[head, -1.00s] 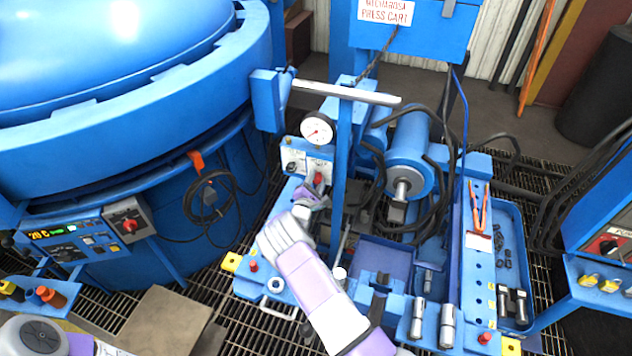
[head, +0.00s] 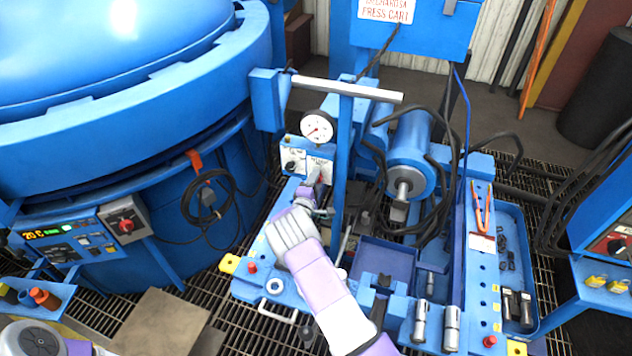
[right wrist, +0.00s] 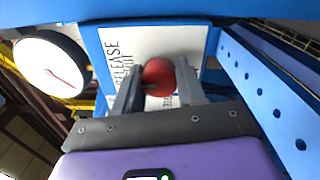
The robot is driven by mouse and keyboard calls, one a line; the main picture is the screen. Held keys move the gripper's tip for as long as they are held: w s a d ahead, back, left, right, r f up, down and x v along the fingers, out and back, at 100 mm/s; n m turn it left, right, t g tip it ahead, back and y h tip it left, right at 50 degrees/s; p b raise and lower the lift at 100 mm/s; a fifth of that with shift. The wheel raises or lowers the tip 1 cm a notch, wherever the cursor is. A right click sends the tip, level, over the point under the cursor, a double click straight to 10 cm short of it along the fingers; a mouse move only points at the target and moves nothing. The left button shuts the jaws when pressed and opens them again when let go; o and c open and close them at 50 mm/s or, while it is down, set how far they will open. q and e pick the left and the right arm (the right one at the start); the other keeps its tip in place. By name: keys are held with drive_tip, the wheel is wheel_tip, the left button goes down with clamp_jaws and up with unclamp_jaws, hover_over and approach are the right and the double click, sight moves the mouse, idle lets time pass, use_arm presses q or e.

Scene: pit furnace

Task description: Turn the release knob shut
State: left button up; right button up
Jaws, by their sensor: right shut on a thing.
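The release knob (right wrist: 158,77) is a round red knob on a white plate (right wrist: 120,45) marked RELEASE in the right wrist view. The two grey fingers of my right gripper (right wrist: 160,88) stand on either side of the knob and are closed on it. In the head view the right gripper (head: 314,181) reaches up to the same plate (head: 324,163), and its fingers and wrist hide most of the knob. My left gripper is not in view.
A round white gauge (head: 317,128) sits just above the plate. A blue upright post (head: 342,165) with a pale crossbar (head: 348,88) stands close right of my gripper. A black knob (head: 291,166) is on the left. The blue cylinder (head: 408,155) and cables lie to the right.

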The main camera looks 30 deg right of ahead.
idle(0.4)
drive_tip(key=o, duration=1.1)
drive_tip(key=shift+c, duration=0.2)
drive_tip(key=p+v, duration=0.1)
drive_tip(key=v, duration=0.6)
drive_tip(key=shift+s+a+p, duration=0.15)
drive_tip(key=shift+a+p, duration=0.1)
drive_tip(key=shift+p, duration=0.15)
drive_tip(key=shift+r, duration=0.1)
